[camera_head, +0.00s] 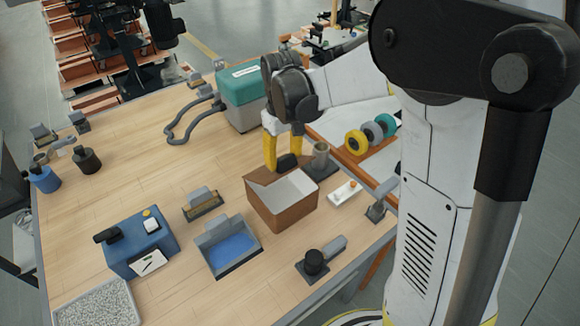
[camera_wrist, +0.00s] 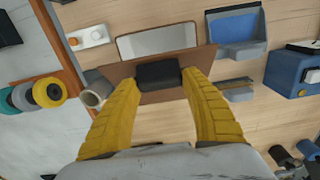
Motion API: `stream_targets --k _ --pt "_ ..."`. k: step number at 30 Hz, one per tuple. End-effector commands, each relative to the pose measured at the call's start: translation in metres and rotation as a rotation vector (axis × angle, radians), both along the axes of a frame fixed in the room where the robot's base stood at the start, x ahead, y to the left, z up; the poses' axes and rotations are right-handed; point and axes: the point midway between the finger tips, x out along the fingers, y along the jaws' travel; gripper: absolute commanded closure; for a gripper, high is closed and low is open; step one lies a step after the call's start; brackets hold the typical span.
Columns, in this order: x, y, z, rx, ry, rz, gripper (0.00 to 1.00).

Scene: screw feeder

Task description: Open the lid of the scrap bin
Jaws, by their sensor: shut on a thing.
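The scrap bin appears to be the brown box (camera_head: 291,219) near the middle of the workbench, with a pale interior. It also shows in the wrist view, where its pale inside (camera_wrist: 157,41) is visible. Its brown lid (camera_wrist: 199,64) stands raised at the side nearest my gripper, so the bin is at least partly open. A black handle (camera_wrist: 158,75) sits on the lid. My gripper (camera_head: 284,158) has its yellow fingers shut on this handle, one on each side. In the wrist view my gripper (camera_wrist: 158,82) covers little of the lid. The exact lid angle is hard to tell.
A grey case with a teal top (camera_head: 240,84) stands behind the bin. A blue-lined tray (camera_head: 229,247) lies front left.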

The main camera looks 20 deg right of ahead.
Motion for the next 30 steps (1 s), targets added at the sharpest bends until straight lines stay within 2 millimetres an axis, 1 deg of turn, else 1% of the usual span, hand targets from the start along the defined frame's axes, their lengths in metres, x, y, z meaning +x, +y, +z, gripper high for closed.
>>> stream_targets --k 1,6,9,15,21,30 --pt "0.007 0.003 0.007 0.001 -0.003 0.001 0.89" --pt "0.027 0.009 0.019 0.0 0.001 0.002 0.88" --pt "0.04 0.014 0.024 -0.029 0.094 0.002 0.88" --pt "0.06 0.02 0.029 -0.076 0.234 0.002 0.88" --pt "0.074 0.025 0.031 -0.106 0.329 0.002 0.88" --pt "0.082 0.027 0.032 -0.126 0.389 0.001 0.88"
